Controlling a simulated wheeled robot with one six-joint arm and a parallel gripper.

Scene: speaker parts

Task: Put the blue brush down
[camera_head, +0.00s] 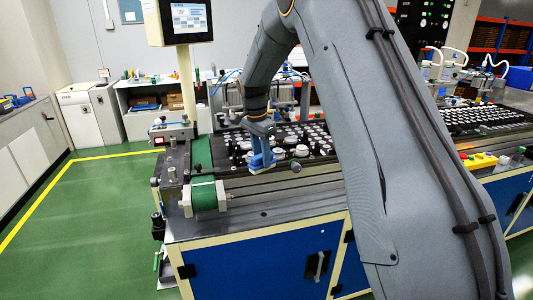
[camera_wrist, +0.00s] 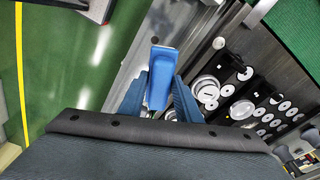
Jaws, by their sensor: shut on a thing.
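The blue brush (camera_wrist: 160,75) is between the two blue fingers of my gripper (camera_wrist: 160,100) in the wrist view, and the fingers are shut on it. In the head view my gripper (camera_head: 262,150) hangs over the left part of the workbench, pointing down. The blue brush (camera_head: 262,162) shows there as a small blue block at the fingertips. I cannot tell whether its lower end touches the bench surface. The brush's bristles are not visible.
Dark trays with round white and grey speaker parts (camera_head: 305,140) lie right of my gripper. A green roller (camera_head: 207,197) sits at the bench's front left corner. A screen on a post (camera_head: 187,22) stands behind. Green floor (camera_head: 100,220) is open at left.

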